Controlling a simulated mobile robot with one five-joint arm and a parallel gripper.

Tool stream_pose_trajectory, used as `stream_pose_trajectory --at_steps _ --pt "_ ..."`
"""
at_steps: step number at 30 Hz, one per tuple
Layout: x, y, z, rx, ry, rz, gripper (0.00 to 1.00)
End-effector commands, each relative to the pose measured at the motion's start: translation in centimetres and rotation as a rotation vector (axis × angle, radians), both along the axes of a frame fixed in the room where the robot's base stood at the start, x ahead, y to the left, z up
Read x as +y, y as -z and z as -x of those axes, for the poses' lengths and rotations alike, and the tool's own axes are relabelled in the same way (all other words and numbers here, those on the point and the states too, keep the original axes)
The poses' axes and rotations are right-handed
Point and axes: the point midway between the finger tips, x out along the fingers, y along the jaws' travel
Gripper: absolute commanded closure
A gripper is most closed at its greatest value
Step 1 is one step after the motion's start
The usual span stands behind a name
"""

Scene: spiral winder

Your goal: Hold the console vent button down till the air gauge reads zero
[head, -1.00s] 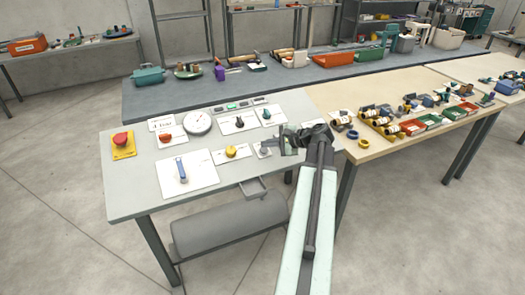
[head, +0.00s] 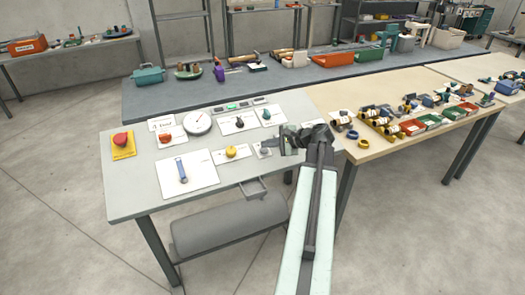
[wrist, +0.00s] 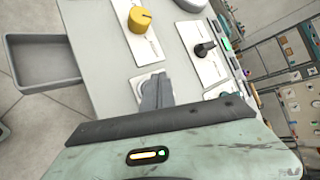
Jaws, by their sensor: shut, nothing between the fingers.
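The console (head: 135,195) is a grey-topped table with several controls on white plates. The air gauge (head: 198,122) is a round white dial near its back; its reading is too small to make out. A small grey button (head: 265,151) is on a plate at the console's right side; I cannot read its label. My gripper (head: 276,148) is shut and empty, close beside that button in the head view. In the wrist view, my shut fingers (wrist: 155,91) lie over a pale plate (wrist: 139,82) and hide what is on it. Contact cannot be told.
A yellow knob (head: 231,152), black knob (head: 239,122), blue lever (head: 181,170) and red emergency button (head: 121,140) stand nearby. A grey tank (head: 230,224) is below. The wooden table (head: 365,165) at the right holds trays and parts.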

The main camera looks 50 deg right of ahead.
Motion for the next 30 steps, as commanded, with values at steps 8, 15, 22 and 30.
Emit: stream_pose_trajectory --at_steps 8,15,22,30 --pt "-0.01 0.05 0.01 0.000 0.000 0.000 1.00" --pt "-0.11 0.91 0.03 0.000 0.000 0.000 1.00" --pt "-0.12 0.79 0.04 0.000 0.000 0.000 1.00" --pt "-0.16 0.98 0.00 0.000 0.000 0.000 1.00"
